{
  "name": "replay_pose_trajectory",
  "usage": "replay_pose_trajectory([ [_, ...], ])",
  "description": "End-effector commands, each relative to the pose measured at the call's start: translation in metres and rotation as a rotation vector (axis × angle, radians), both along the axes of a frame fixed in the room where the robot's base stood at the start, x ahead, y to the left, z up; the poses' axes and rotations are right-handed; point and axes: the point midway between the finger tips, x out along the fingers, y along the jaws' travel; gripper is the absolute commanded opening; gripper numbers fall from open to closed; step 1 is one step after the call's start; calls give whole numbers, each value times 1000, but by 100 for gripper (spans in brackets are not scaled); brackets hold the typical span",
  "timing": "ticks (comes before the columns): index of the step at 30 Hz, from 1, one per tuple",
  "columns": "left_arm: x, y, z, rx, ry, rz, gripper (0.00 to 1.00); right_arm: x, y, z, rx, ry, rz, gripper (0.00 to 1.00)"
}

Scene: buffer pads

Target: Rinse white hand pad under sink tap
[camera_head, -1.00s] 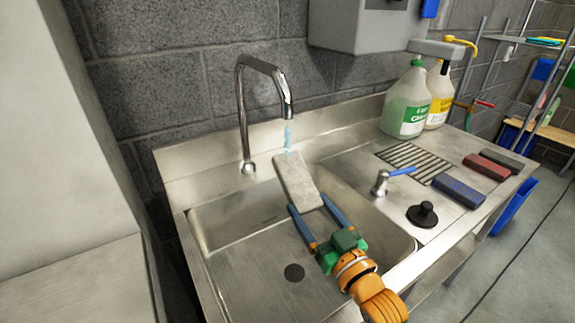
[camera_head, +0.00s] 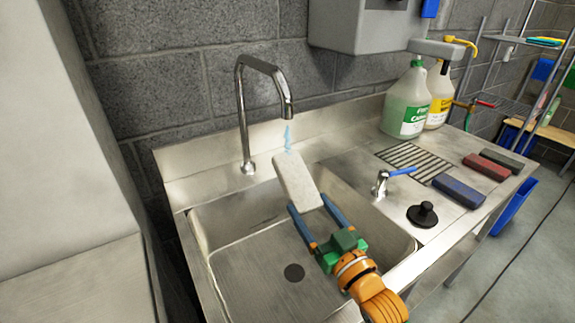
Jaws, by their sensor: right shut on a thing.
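The white hand pad (camera_head: 297,181) is held above the sink basin (camera_head: 235,250), with its far end just below the tap (camera_head: 266,70). A short stream of blue water (camera_head: 288,136) comes from the spout down toward the pad's far end. My right gripper (camera_head: 309,211) is shut on the near part of the pad, a blue finger on each side. The tap's lever (camera_head: 388,176), with a blue handle, stands on the counter right of the basin. My left gripper is not in view.
Blue (camera_head: 459,191), red (camera_head: 486,167) and dark grey (camera_head: 503,159) pads lie on the counter at right. A black plunger-like stopper (camera_head: 423,214) stands near the counter's front. Two jugs (camera_head: 407,105) stand at the back. A grey wall box (camera_head: 360,25) hangs above.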

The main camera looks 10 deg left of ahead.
Motion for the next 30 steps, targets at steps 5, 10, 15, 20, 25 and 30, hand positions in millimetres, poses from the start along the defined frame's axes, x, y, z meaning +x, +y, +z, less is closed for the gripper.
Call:
replay_pose_trajectory([
  [5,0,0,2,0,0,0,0,-1,-1,1,1,-1,0,21],
  [10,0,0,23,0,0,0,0,-21,-18,5,-2,2,-1,21],
  [15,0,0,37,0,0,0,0,-43,-36,4,-2,2,0,21],
  [20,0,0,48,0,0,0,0,-64,-53,3,-2,2,0,21],
  [25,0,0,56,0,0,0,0,-83,-69,2,-1,2,0,21],
  [30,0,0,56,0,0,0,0,-89,-74,1,1,-2,0,21],
])
